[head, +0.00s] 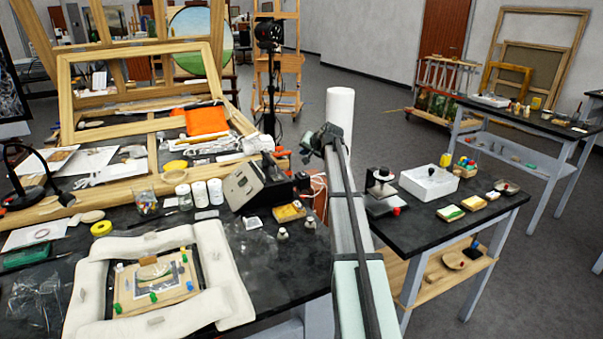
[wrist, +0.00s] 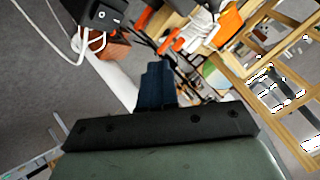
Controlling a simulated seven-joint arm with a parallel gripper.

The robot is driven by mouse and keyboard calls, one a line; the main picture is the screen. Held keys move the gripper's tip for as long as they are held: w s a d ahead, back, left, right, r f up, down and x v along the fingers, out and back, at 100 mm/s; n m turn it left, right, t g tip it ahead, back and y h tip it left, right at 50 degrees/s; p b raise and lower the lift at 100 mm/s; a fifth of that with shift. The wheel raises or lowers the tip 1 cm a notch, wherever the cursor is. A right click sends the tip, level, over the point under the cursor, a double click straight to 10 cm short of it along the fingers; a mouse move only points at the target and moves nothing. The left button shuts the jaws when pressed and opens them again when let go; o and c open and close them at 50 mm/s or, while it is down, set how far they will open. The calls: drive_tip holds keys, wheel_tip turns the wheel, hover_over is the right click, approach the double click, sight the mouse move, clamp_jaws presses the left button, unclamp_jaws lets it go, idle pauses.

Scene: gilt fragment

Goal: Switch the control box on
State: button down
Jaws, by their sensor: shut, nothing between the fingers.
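The control box (head: 243,186) stands on the dark table in the head view, with a sloped grey front panel and a black body. In the wrist view the black side of the control box (wrist: 88,10) shows at the top left, cut by the frame edge. A small rocker switch (wrist: 101,14) sits on that side; I cannot tell its position. My gripper (head: 310,143) is raised to the right of the box, apart from it. In the wrist view its blue fingers (wrist: 157,72) are together and empty, pointing past the box.
White cables (wrist: 84,42) hang from the box's side. A white cylinder (head: 340,108) stands behind my arm. Small bottles (head: 199,192) and a padded frame (head: 233,277) lie left and in front of the box. A second table (head: 455,228) stands at right.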

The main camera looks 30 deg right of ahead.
sight(303, 173)
drive_tip(key=shift+w+f, duration=0.25)
drive_tip(key=shift+f, duration=1.25)
drive_tip(key=shift+w+f, duration=0.2)
drive_tip(key=shift+f, duration=1.3)
drive_tip(key=shift+f, duration=0.1)
drive_tip(key=shift+f, duration=0.3)
drive_tip(key=shift+w+f, duration=0.1)
drive_tip(key=shift+f, duration=0.25)
idle(0.4)
drive_tip(key=shift+r, duration=0.15)
drive_tip(key=shift+r, duration=0.65)
drive_tip(key=shift+r, duration=0.1)
drive_tip(key=shift+s+r, duration=0.25)
drive_tip(key=shift+r, duration=0.95)
drive_tip(key=shift+s+r, duration=0.25)
drive_tip(key=shift+r, duration=0.9)
